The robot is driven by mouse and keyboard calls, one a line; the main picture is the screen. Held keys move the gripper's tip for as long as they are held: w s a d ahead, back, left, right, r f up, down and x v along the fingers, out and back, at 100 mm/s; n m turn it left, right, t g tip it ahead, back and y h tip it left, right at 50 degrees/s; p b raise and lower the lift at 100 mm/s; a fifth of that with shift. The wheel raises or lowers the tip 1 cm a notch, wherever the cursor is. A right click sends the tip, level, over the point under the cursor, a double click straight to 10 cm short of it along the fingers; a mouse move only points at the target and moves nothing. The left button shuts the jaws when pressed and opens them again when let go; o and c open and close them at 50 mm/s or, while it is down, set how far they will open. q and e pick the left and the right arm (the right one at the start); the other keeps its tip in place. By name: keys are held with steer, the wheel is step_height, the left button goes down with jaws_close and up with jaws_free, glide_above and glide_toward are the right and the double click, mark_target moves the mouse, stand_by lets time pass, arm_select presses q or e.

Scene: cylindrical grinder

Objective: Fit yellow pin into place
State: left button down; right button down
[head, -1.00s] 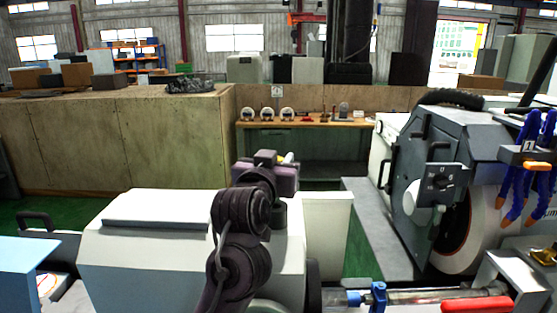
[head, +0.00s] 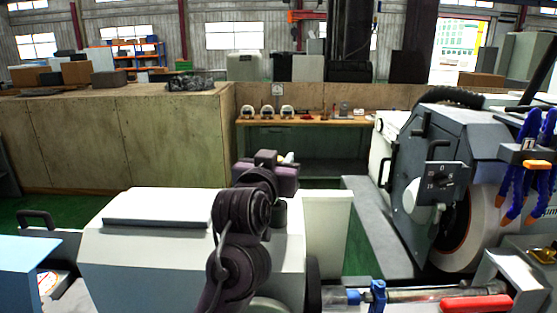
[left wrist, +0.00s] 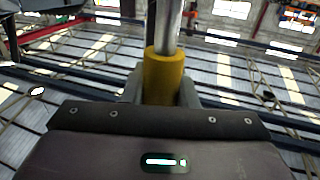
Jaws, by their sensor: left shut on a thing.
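The yellow pin (left wrist: 164,78) shows in the left wrist view as a yellow cylinder between the fingers of my left gripper (left wrist: 160,92). The gripper is shut on it. A bare metal rod (left wrist: 168,25) rises straight from the yellow part; I cannot tell whether it belongs to the pin. In the head view my left gripper (head: 276,170) is past the pale machine cover, and my own arm hides most of what it holds. The seat for the pin cannot be made out. My right gripper is not in view.
The grinder's grey wheel housing (head: 422,150) stands at the right, with blue hoses (head: 520,170) beside it. A white cover (head: 150,240) fills the lower left. A wooden workbench (head: 310,122) stands at the back. Green floor lies between.

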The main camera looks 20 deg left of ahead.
arm_select(q)
steer(key=shift+f+b, duration=1.55)
steer(key=shift+f, duration=0.9)
steer(key=c, duration=1.1)
jaws_free()
steer(key=shift+s, duration=0.1)
steer(key=shift+s, duration=0.3)
steer(key=shift+s+b, duration=0.65)
steer(key=shift+s, duration=2.9)
